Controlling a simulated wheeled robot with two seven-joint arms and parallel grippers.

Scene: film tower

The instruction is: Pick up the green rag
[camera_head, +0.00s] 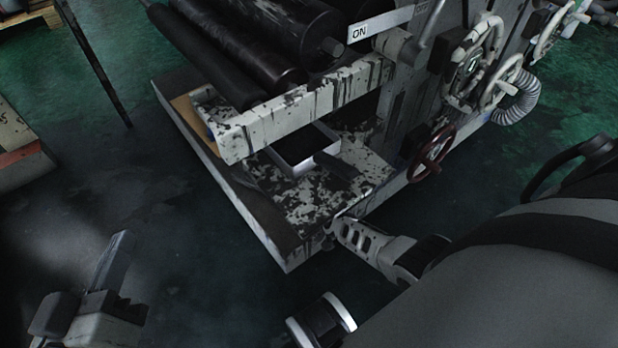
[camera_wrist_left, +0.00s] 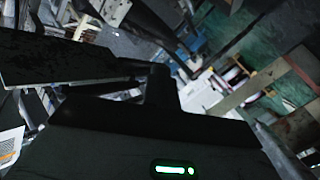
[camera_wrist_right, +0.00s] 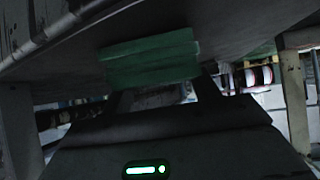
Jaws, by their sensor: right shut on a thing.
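The green rag (camera_wrist_right: 150,60) shows in the right wrist view as a flat green piece just ahead of my right gripper (camera_wrist_right: 165,95), under a grey overhanging surface. My right gripper is shut on it. In the head view the right gripper (camera_head: 343,229) is at the front corner of the machine's base, and I cannot make out the rag there. My left gripper (camera_head: 118,262) is at the lower left over dark floor, apart from the machine. Whether its jaws are open is unclear. The left wrist view shows dark, blurred parts of it.
A machine with black rollers (camera_head: 235,45) stands in the middle on a worn base (camera_head: 265,225). Handwheels (camera_head: 432,153) stick out at right.

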